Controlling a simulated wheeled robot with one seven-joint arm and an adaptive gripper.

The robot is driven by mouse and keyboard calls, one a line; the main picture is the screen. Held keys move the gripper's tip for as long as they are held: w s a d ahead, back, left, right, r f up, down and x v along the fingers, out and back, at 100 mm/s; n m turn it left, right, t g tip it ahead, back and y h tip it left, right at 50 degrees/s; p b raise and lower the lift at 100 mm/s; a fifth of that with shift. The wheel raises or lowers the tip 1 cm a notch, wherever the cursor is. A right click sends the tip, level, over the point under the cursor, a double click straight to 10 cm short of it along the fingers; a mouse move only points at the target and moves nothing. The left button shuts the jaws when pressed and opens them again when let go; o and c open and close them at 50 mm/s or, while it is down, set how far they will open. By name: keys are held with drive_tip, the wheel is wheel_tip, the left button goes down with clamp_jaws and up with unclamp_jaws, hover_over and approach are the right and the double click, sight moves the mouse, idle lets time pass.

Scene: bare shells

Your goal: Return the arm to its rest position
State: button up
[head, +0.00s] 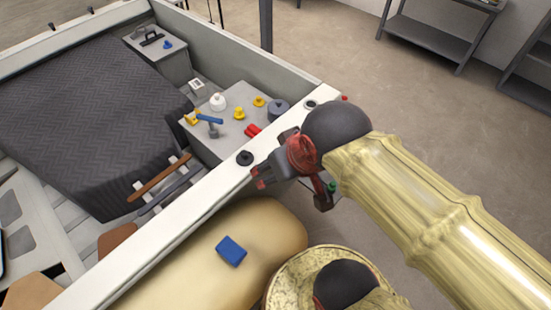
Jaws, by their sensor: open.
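My arm comes in from the lower right as a long pale-yellow segmented link that ends in a dark ball joint. My gripper (291,190) is red and dark grey, beyond that joint. It hangs by the white ledge (185,210) that runs diagonally across the view. Its fingers are spread apart and nothing shows between them. Whether it touches the ledge I cannot tell. A small green item (332,187) shows beside the right finger; what it is I cannot tell.
A grey box-like table (215,148) beyond the ledge holds several small yellow, red, blue and white items. A dark-covered bed (85,110) lies left. A blue block (231,251) rests on a tan rounded surface. Open floor (335,50) lies behind, with grey shelves (430,35).

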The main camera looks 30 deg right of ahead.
drive_tip(key=shift+f, duration=0.1)
wheel_tip(320, 180, down, 14)
drive_tip(key=b, duration=1.4)
drive_tip(key=shift+f+b, duration=0.25)
drive_tip(key=shift+b, duration=0.15)
drive_tip(key=shift+c, duration=1)
